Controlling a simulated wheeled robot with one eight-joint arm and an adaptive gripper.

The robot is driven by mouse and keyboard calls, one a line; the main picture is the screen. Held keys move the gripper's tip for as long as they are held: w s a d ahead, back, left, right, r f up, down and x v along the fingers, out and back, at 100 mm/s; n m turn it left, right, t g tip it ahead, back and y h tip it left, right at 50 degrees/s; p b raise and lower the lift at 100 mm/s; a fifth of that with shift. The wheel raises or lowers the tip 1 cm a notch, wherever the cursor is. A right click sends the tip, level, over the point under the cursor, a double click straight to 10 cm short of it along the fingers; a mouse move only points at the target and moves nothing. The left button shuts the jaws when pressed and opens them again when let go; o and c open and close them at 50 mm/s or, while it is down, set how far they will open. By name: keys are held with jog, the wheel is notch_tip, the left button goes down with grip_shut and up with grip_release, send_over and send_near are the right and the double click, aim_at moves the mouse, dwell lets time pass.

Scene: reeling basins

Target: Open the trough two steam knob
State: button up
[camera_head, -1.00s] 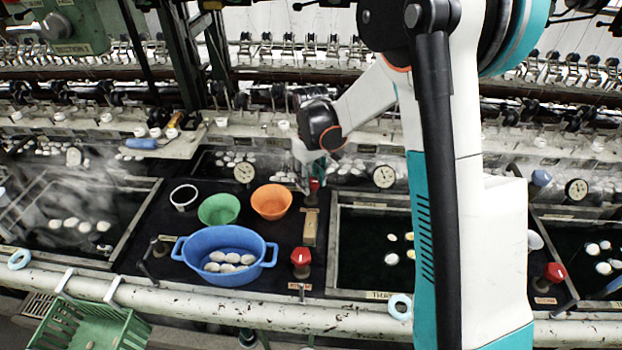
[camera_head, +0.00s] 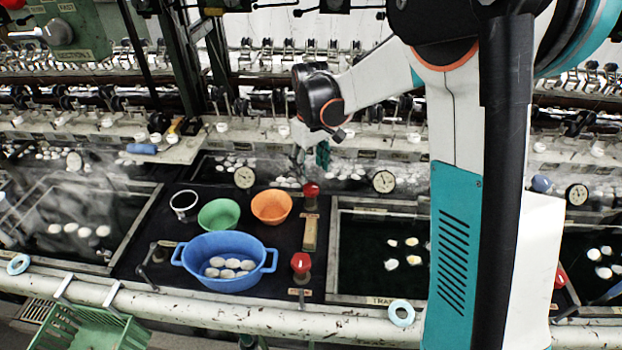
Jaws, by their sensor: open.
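A red knob (camera_head: 311,189) stands at the back of the dark panel between two basins. A second red knob (camera_head: 300,263) stands on a post at the panel's front edge. A third red knob (camera_head: 560,275) is at the far right, partly hidden by my arm. I cannot read which one is labelled trough two steam. My gripper (camera_head: 310,156) is open and empty. It appears just above and behind the back red knob, apart from it, and its fingers are small and hard to make out.
A blue tub (camera_head: 225,261) with white cocoons, a green bowl (camera_head: 219,213) and an orange bowl (camera_head: 271,207) sit left of the knobs. Round gauges (camera_head: 383,181) line the back. A dark water basin (camera_head: 375,280) lies right. A pipe (camera_head: 200,309) runs along the front.

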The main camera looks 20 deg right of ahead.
aim_at(311, 187)
jog(key=shift+r, duration=2.55)
